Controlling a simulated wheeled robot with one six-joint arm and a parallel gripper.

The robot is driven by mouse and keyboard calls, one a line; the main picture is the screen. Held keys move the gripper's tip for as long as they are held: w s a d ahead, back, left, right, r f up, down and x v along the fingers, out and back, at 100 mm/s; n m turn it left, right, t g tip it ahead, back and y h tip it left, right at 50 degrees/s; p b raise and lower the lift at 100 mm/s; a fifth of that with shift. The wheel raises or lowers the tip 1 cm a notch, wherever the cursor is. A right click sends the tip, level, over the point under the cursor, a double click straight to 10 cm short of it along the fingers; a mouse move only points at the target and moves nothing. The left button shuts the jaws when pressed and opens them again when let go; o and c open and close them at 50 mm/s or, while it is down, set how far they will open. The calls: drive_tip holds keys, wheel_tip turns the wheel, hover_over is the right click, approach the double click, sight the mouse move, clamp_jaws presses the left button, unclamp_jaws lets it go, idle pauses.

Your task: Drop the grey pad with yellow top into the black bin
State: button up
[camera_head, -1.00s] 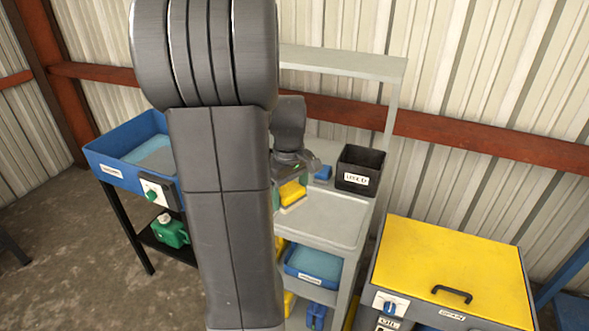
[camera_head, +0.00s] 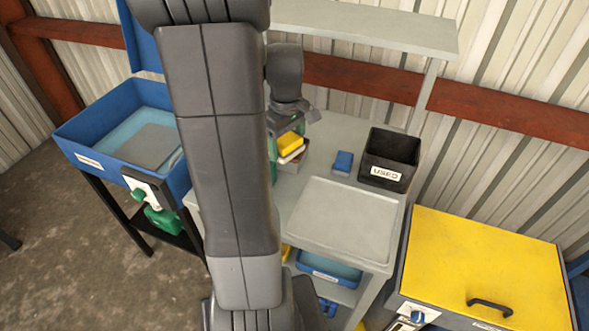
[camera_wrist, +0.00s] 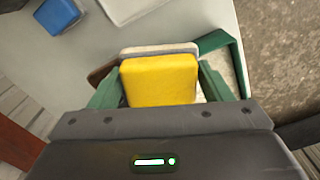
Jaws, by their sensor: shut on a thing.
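The grey pad with yellow top (camera_head: 290,143) is held in my gripper (camera_head: 288,148), over the left part of the grey bench. In the wrist view the pad's yellow face (camera_wrist: 160,80) fills the space between the two green fingers of my gripper (camera_wrist: 160,88), with a pale grey layer along its far edge. The black bin (camera_head: 388,176), labelled "USED", stands upright on the bench to the right of my gripper, apart from it. Its floor is hidden in shadow. My upper arm hides part of the bench's left side.
A blue block (camera_head: 343,161) lies between my gripper and the bin. A pale tray (camera_head: 340,222) lies at the bench front. A shelf (camera_head: 370,28) overhangs the back. A blue basin (camera_head: 85,140) stands left, a yellow-lidded cabinet (camera_head: 480,260) right.

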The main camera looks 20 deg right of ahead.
sight(288, 190)
wheel_tip(288, 190, down, 15)
drive_tip(key=shift+r, duration=0.1)
idle(0.3)
drive_tip(key=shift+f, duration=0.2)
drive_tip(key=o, duration=0.9)
drive_tip(key=shift+o, duration=0.2)
drive_tip(key=shift+r, duration=0.1)
